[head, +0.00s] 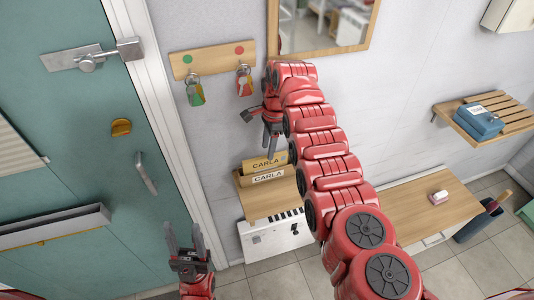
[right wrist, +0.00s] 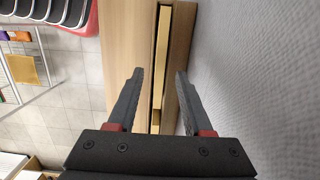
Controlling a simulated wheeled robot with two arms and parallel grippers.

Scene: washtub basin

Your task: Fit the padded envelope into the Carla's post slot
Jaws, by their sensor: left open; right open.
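The padded envelope (head: 260,163) is yellow-tan and marked CARLA. In the head view it stands upright in the wooden post slot (head: 246,181), whose front label also reads CARLA. Its top edge shows above the slot's front; its lower part is hidden. The right wrist view shows the envelope (right wrist: 178,35) as a pale strip between the slot's walls. My left gripper (head: 184,230) is open and empty in front of the door.
The slot stands on a wooden shelf (head: 258,209) against the grey wall. A key rack (head: 212,57) with two key sets hangs above, beside a mirror (head: 320,25). The teal door (head: 95,180) is at left. A slatted shelf (head: 500,125) holds a blue box (head: 480,120).

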